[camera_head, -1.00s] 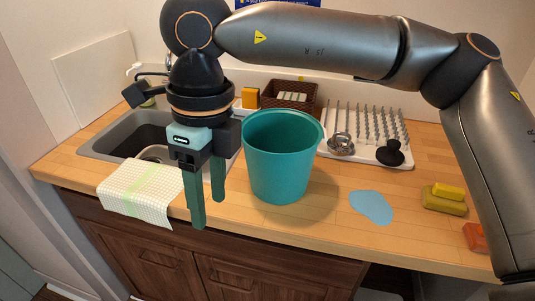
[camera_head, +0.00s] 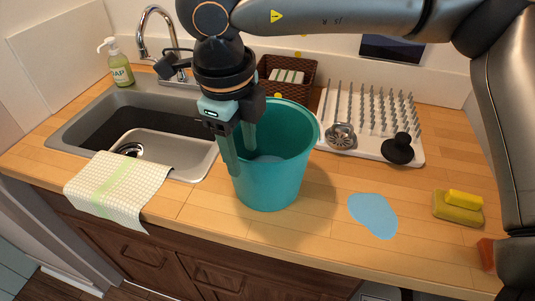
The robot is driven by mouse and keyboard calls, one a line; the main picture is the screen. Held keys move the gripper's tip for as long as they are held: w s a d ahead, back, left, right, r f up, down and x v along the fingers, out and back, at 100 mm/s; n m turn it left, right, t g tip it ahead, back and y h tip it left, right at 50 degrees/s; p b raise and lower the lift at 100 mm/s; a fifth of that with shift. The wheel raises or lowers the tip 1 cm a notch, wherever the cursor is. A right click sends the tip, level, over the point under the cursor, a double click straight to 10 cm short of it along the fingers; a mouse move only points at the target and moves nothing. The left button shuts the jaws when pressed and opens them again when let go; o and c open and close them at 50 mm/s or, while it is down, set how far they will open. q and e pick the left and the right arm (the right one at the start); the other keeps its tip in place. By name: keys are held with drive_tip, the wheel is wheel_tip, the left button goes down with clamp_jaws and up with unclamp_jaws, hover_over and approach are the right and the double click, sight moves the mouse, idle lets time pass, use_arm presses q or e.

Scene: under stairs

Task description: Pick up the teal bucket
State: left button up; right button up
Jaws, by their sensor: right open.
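The teal bucket (camera_head: 277,180) stands upright on the wooden counter, right of the sink. Its open top faces up and its inside partly shows. My right gripper (camera_head: 240,165) is over the bucket's left rim, pointing down. Its fingers are apart, one outside the bucket's left wall and the other over the inside, with the rim between them. I cannot tell whether either finger touches the wall. My left gripper is not in view.
A sink (camera_head: 130,125) with a draped cloth (camera_head: 118,187) is at left, a soap bottle (camera_head: 116,65) behind it. A white drying rack (camera_head: 372,115) and a basket (camera_head: 290,72) stand behind. A blue puddle-like patch (camera_head: 373,215) and sponges (camera_head: 458,207) lie at right.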

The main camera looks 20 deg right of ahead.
hover_over(249, 197)
drive_tip(key=shift+f+p, duration=0.45)
drive_tip(key=shift+f, duration=3)
clamp_jaws()
drive_tip(key=shift+r, duration=0.15)
